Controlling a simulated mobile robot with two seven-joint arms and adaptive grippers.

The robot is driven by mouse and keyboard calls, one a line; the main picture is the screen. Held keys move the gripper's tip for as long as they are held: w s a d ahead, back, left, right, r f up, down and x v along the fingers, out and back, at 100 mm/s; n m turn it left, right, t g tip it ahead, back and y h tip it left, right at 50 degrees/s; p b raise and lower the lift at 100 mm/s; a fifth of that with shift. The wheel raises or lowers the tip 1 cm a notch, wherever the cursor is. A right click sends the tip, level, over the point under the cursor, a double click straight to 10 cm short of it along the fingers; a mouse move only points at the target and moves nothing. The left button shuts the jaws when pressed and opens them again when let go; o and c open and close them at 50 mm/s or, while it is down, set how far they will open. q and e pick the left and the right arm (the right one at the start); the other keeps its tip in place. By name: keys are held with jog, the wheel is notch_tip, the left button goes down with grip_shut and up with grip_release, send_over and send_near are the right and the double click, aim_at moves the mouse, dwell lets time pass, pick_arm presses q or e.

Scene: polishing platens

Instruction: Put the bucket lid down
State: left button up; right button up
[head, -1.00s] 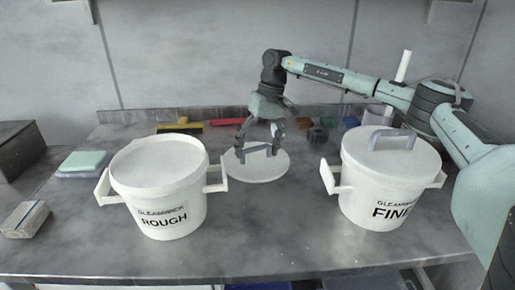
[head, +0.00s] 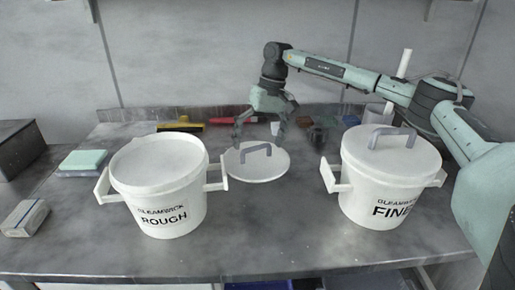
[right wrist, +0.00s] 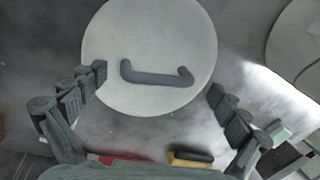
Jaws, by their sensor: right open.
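The white bucket lid (head: 256,170) with a grey handle (head: 256,149) lies flat on the table between the two buckets. In the right wrist view the lid (right wrist: 150,30) and its handle (right wrist: 157,75) show whole or nearly so. My right gripper (head: 265,138) is open and empty just behind and above the lid, its fingers apart from the handle. The ROUGH bucket (head: 158,210) stands at the left without a handled lid; its top looks pale and level. The FINE bucket (head: 380,195) at the right wears a lid with a grey handle (head: 391,137). My left gripper is not in view.
A yellow and black tool (head: 181,124), a red item (head: 235,121) and several small things lie along the back edge. A green sponge (head: 83,161) and a pale block (head: 25,218) lie at the left. The table front is clear.

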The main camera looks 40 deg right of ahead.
aim_at(266, 144)
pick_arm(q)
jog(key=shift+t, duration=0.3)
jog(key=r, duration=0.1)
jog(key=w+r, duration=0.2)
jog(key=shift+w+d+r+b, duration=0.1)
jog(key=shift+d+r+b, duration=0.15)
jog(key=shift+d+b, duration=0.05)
pick_arm(e)
jog(key=v, duration=1)
jog(key=shift+r, duration=0.4)
jog(key=shift+d+f, duration=0.1)
jog(key=shift+f, duration=0.55)
jog(key=p+x, duration=0.1)
jog(key=x, duration=1)
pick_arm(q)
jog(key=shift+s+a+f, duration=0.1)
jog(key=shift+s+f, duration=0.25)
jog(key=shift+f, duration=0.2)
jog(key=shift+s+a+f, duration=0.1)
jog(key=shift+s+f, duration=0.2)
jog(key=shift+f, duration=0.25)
pick_arm(e)
jog(key=shift+a+v, duration=0.2)
jog(key=shift+v, duration=0.75)
jog(key=shift+a+v, duration=0.2)
jog(key=shift+v, duration=0.75)
jog(key=shift+a, duration=0.15)
